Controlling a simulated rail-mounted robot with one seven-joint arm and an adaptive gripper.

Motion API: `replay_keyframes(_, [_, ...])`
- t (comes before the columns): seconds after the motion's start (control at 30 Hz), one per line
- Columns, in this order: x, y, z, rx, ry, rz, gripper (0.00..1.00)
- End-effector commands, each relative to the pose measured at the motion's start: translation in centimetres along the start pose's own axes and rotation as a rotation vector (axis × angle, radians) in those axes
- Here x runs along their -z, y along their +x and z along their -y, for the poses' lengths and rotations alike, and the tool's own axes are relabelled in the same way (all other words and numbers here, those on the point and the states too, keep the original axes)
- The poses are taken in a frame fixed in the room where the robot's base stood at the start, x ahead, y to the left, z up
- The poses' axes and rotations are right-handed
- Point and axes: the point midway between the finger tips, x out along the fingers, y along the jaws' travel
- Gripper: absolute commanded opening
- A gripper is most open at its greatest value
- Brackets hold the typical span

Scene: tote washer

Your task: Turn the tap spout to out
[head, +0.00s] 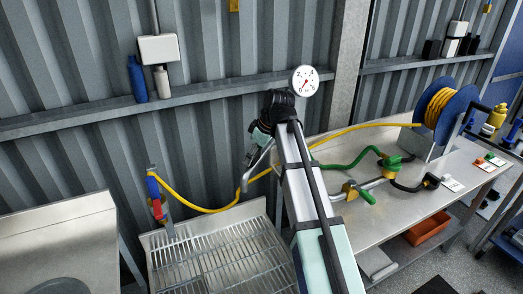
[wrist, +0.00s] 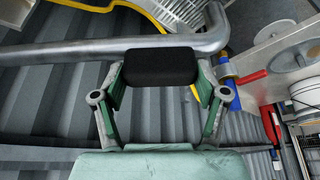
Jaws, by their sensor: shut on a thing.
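The tap spout is a bent grey pipe (head: 257,165) whose free end points down over the slatted rack in the head view. In the wrist view the spout (wrist: 80,52) runs across the top and bends up at the right. A black block (wrist: 160,67) lies against the pipe, between the fingers of my gripper (wrist: 161,84). I cannot tell whether it is fixed to the spout. My gripper is shut on this black piece at the spout. In the head view my gripper (head: 259,140) is small and partly hidden by my arm, which also covers the spout's base.
A slatted metal rack (head: 215,250) lies below the spout. A yellow hose (head: 205,209) hangs behind it, near a blue and red valve (head: 155,195). A pressure gauge (head: 304,81) is at the wall. The steel bench (head: 400,215) at right carries green-handled valves and a hose reel (head: 445,107).

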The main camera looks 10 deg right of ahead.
Motion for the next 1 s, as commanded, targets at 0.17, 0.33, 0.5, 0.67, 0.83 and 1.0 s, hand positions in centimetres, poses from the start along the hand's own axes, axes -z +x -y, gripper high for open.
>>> replay_keyframes(0.17, [-0.3, 0.1, 0.4, 0.01, -0.02, 0.008, 0.1])
replay_keyframes(0.33, [-0.4, 0.1, 0.4, 0.01, -0.02, 0.01, 0.1])
replay_keyframes(0.5, [-0.4, 0.1, 0.4, 0.008, -0.02, 0.011, 0.98])
replay_keyframes(0.67, [-0.3, 0.1, 0.3, 0.008, -0.018, 0.008, 0.98])
replay_keyframes(0.83, [-0.2, 0.0, 0.3, 0.007, -0.017, 0.006, 0.98])
replay_keyframes(1.0, [-0.1, -0.9, 0.2, 0.006, -0.017, 0.004, 0.98])
